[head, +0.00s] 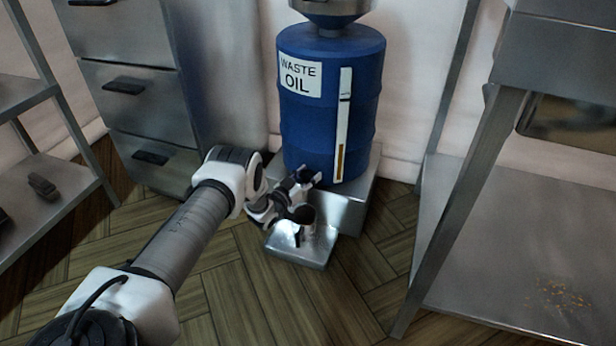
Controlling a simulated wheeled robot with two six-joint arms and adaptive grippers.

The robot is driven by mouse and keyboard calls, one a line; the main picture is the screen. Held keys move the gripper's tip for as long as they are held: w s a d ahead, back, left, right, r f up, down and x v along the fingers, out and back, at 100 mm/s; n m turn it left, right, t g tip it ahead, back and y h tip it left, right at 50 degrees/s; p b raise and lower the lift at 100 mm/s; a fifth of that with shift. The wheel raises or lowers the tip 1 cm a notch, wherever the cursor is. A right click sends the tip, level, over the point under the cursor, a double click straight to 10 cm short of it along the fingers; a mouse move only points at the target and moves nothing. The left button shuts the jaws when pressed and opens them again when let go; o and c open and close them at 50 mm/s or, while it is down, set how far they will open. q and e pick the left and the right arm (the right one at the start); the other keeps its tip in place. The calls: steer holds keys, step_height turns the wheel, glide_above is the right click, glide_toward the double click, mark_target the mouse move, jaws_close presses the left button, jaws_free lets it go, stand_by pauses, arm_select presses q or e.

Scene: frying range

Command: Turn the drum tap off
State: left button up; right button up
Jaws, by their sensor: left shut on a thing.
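The blue waste oil drum (327,120) stands upright on a grey metal stand (352,208), with a white label and a level gauge on its front. My left arm reaches in from the left, and my left gripper (306,182) is at the drum's lower front edge. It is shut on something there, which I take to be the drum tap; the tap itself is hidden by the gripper. My right gripper is not in view.
A metal drawer cabinet (135,90) stands left of the drum. A shelf rack (50,195) is at the far left, with a small dark object on it. A steel table frame with a lower shelf (490,260) stands at the right. Wooden floor is clear in front.

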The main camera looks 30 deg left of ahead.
arm_select(q)
steer(key=shift+h, duration=0.3)
steer(key=o, duration=1.2)
steer(key=shift+s, duration=0.1)
steer(key=s, duration=0.7)
steer(key=s+a, duration=0.1)
steer(key=s, duration=0.3)
steer(key=shift+s, duration=0.35)
